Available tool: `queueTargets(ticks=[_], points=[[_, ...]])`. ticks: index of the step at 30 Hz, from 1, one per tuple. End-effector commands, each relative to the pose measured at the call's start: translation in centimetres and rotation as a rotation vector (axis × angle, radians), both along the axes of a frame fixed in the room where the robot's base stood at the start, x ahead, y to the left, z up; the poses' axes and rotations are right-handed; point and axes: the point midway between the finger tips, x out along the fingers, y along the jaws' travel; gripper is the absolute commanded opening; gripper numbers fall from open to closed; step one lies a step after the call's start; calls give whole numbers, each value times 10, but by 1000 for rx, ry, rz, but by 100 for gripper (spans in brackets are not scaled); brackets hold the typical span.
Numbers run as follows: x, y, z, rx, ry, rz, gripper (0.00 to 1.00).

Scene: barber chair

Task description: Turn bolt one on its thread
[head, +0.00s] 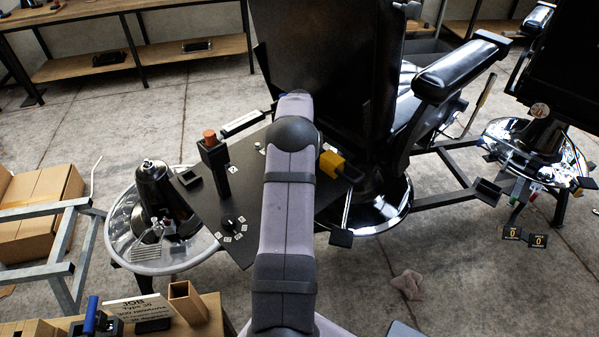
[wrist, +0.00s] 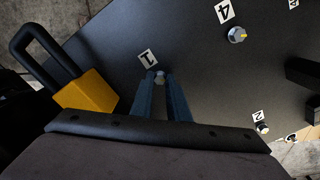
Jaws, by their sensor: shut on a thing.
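In the wrist view, bolt one (wrist: 160,76) is a small pale head beside the white label 1 (wrist: 148,57) on a dark plate (wrist: 195,75). My gripper (wrist: 161,84) has its two blue fingers closed around this bolt head. In the head view, the dark plate (head: 251,193) lies in front of the barber chair, and my arm crosses over it, hiding the gripper and bolt one. Bolt two (wrist: 263,127) is by label 2 at lower right.
A yellow block with a black loop (wrist: 85,92) stands close left of my gripper. An upright black tool with an orange top (head: 211,150) stands on the plate's left side. The chair's black back (head: 325,70) rises behind. A cardboard box (head: 40,200) is far left.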

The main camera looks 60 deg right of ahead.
Motion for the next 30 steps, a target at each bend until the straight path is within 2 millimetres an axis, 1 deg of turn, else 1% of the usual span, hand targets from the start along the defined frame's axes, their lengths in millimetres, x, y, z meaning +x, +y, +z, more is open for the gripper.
queueTargets(ticks=[1,5,6,8,9,17,20,25,30], points=[[1,-2,3,-7,-5,0,0],[1,-2,3,-7,-5,0,0],[1,-2,3,-7,-5,0,17],[1,-2,3,-7,-5,1,32],[1,-2,3,-7,-5,1,34],[1,-1,1,-3,-2,1,34],[1,-1,4,-4,-3,1,34],[1,-1,19,-6,-4,1,34],[1,-2,43,-7,-5,1,34]])
